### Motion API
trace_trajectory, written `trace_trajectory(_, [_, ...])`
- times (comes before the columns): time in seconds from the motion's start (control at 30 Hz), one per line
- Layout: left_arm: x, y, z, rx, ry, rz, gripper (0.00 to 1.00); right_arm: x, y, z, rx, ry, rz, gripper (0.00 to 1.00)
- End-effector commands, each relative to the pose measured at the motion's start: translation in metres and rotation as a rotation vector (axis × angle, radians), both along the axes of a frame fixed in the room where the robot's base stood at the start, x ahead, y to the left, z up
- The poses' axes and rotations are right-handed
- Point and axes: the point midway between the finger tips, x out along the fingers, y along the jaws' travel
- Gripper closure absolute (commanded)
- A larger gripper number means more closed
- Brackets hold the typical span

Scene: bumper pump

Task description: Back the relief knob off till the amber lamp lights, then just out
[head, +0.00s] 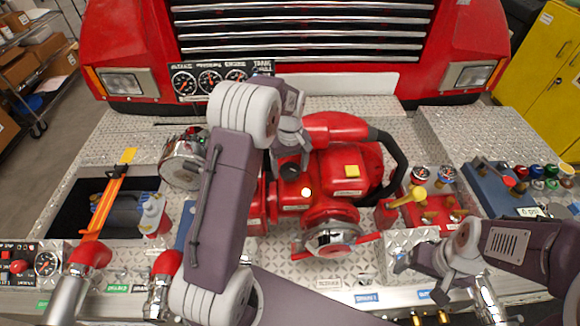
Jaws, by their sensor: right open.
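The red pump (345,175) sits on the diamond-plate bumper in front of the truck grille. A small round lamp (306,191) on it shows bright, with a pale orange glow. A dark round knob (290,171) is just above and left of the lamp; I take it for the relief knob. My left gripper (289,158) points down right over this knob. Its fingertips are too small and covered to show whether they grip it. My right gripper (402,262) is open and empty at lower right, over the bumper's front part, apart from the pump.
A gauge panel (210,82) stands behind. An open bin (75,210) with an orange strap is at left. A chrome cap (332,237) faces front.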

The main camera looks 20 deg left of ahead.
Motion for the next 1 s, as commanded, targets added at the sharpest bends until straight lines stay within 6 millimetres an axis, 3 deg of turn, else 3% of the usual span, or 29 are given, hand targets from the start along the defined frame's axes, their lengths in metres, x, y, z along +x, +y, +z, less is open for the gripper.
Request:
trace_trajectory(0.03, [0.0001, 0.0001, 0.0002, 0.0, 0.0, 0.0, 0.43, 0.0, 0.0, 0.0, 0.0, 0.0, 0.0, 0.18])
trace_trajectory(0.17, [0.0001, 0.0001, 0.0003, 0.0, 0.0, 0.0, 0.8, 0.0, 0.0, 0.0, 0.0, 0.0, 0.0, 0.18])
trace_trajectory(0.43, [0.0005, 0.0002, 0.0021, 0.001, -0.001, -0.145, 0.8, 0.0, 0.0, 0.0098, 0.0, 0.0, 0.0, 0.18])
trace_trajectory(0.7, [0.0009, 0.0003, 0.001, 0.001, -0.003, -0.159, 0.8, 0.0, 0.0, 0.0086, 0.0, 0.0, 0.0, 0.18])
trace_trajectory(0.73, [0.001, 0.0004, 0.001, 0.001, -0.003, -0.159, 0.31, 0.0, 0.0, 0.0086, 0.0, 0.0, 0.0, 0.18])
trace_trajectory(0.77, [0.0009, 0.0003, 0.001, 0.001, -0.003, -0.158, 0.23, 0.0, 0.0, 0.0086, 0.0, 0.0, 0.0, 0.18])
trace_trajectory(0.8, [0.0009, 0.0003, 0.001, 0.001, -0.002, -0.158, 0.18, 0.0, 0.0, 0.0086, 0.0, 0.0, 0.0, 0.18])
trace_trajectory(1.0, [0.0006, 0.0001, 0.0007, 0.001, -0.001, -0.158, 0.18, 0.0, 0.0, 0.0085, 0.0, 0.0, 0.0, 0.18])
